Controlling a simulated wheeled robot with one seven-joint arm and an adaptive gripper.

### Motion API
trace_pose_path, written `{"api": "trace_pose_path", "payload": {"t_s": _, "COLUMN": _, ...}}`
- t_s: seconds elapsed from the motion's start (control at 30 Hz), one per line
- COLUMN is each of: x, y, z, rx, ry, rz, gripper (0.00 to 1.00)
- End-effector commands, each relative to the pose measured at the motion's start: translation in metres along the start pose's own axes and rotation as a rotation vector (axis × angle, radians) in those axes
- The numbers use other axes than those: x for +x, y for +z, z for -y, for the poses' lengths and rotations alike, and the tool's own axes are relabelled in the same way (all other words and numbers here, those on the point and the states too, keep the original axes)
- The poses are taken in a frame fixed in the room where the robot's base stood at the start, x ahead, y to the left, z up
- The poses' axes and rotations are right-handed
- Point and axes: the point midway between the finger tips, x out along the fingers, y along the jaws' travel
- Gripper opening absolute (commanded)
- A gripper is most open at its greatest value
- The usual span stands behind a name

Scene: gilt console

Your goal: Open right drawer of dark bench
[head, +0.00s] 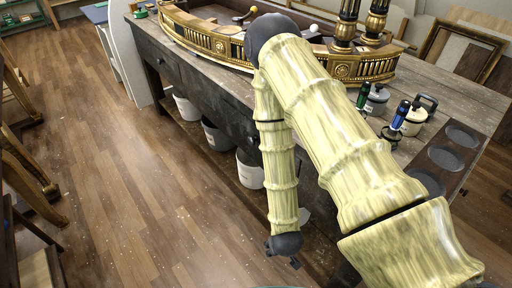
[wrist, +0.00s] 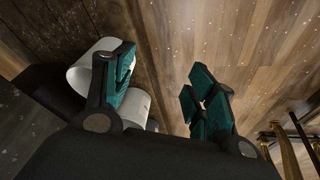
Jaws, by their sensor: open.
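The dark bench (head: 190,75) runs diagonally from upper left to lower right in the head view, with a worn plank top. Its front has a small dark knob (head: 160,61) toward the left end. The right part of the front is largely hidden behind my arm, so I cannot make out the right drawer clearly. My gripper (head: 296,262) hangs low in front of the bench, small and dark in the head view. In the wrist view my gripper (wrist: 163,90) has its teal-padded fingers spread apart, with nothing between them.
White buckets (head: 250,170) stand under the bench; one also shows beside the left finger in the wrist view (wrist: 88,70). A gilt console (head: 215,45), pots (head: 414,117) and tools crowd the top. Open wooden floor (head: 140,190) lies left of the bench; gilt furniture (head: 30,170) stands far left.

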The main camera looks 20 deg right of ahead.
Motion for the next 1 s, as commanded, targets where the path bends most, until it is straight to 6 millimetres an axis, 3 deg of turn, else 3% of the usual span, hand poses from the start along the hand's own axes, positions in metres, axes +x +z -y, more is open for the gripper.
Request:
{"api": "trace_pose_path", "payload": {"t_s": 0.03, "x": 0.025, "y": -0.024, "z": 0.006, "rx": 0.014, "ry": 0.020, "rz": -0.071, "gripper": 0.56}}
{"api": "trace_pose_path", "payload": {"t_s": 0.1, "x": 0.038, "y": -0.058, "z": 0.012, "rx": 0.034, "ry": 0.054, "rz": -0.161, "gripper": 0.56}}
{"api": "trace_pose_path", "payload": {"t_s": 0.23, "x": 0.054, "y": -0.121, "z": 0.020, "rx": 0.079, "ry": 0.122, "rz": -0.323, "gripper": 0.56}}
{"api": "trace_pose_path", "payload": {"t_s": 0.4, "x": 0.059, "y": -0.194, "z": 0.030, "rx": 0.146, "ry": 0.218, "rz": -0.517, "gripper": 0.56}}
{"api": "trace_pose_path", "payload": {"t_s": 0.7, "x": 0.038, "y": -0.292, "z": 0.045, "rx": 0.294, "ry": 0.411, "rz": -0.803, "gripper": 0.56}}
{"api": "trace_pose_path", "payload": {"t_s": 1.0, "x": -0.006, "y": -0.343, "z": 0.064, "rx": 0.478, "ry": 0.624, "rz": -0.994, "gripper": 0.56}}
